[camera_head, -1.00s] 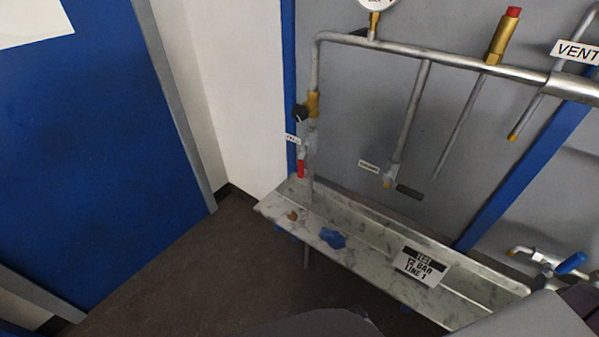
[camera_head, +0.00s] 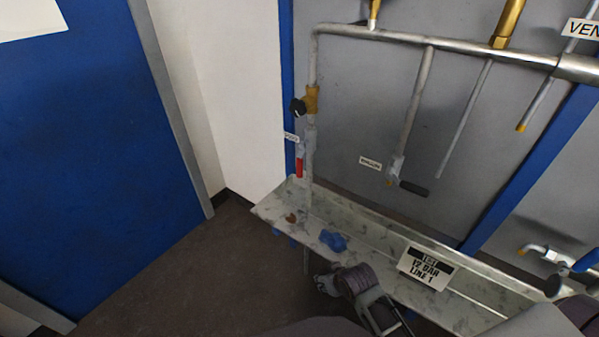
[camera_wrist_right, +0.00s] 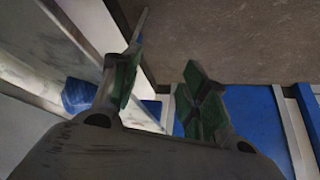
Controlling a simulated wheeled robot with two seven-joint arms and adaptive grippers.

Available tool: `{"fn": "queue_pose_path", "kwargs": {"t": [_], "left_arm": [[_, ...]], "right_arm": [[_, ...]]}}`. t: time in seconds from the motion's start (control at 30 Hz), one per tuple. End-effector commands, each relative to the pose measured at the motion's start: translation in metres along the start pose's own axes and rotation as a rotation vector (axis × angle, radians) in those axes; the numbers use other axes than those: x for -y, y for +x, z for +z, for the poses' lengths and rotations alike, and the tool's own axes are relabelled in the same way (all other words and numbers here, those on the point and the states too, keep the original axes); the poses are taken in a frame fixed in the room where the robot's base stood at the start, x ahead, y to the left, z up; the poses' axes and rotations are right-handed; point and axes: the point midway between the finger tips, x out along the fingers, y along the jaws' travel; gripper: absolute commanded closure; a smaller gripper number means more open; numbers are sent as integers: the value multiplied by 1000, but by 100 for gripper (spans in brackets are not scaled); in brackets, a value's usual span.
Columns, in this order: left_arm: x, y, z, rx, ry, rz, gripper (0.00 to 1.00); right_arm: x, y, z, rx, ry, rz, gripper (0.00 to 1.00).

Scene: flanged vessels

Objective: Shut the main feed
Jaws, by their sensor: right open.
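A small valve with a red lever (camera_head: 299,168) sits on the vertical pipe at the left of the panel. The lever hangs down, roughly along the pipe. A small white label (camera_head: 291,137) beside it is too small to read. A brass fitting with a black knob (camera_head: 298,107) sits just above on the same pipe. My right gripper (camera_head: 323,284) is low, in front of the tray, below and apart from the red lever. Its fingers (camera_wrist_right: 160,95) are open and empty in the wrist view. My left gripper is not in view.
A metal tray (camera_head: 375,232) with a blue cloth (camera_head: 333,241) and a test sign (camera_head: 427,268) runs below the pipes. Another valve with a dark lever (camera_head: 413,188) hangs mid-panel. A blue-handled valve (camera_head: 585,262) is at far right. Floor (camera_head: 190,270) is clear at left.

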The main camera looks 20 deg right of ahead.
Motion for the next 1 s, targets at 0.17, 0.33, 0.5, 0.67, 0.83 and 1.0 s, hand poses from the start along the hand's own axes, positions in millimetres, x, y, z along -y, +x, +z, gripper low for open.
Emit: {"fn": "queue_pose_path", "kwargs": {"t": [0.17, 0.33, 0.5, 0.67, 0.83, 1.0], "left_arm": [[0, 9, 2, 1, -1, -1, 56], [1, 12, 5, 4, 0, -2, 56], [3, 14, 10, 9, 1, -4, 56], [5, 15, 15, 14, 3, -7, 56], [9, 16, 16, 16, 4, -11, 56], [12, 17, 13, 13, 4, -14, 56]], "right_arm": [[-5, -14, -50, -159, 8, 3, 56], [-9, -23, -86, -284, 13, 7, 56], [-14, -30, -123, -421, 20, 12, 56], [-21, -39, -162, -575, 29, 21, 56], [-28, -49, -198, -733, 40, 34, 56], [-36, -62, -229, -884, 51, 50, 56]]}}
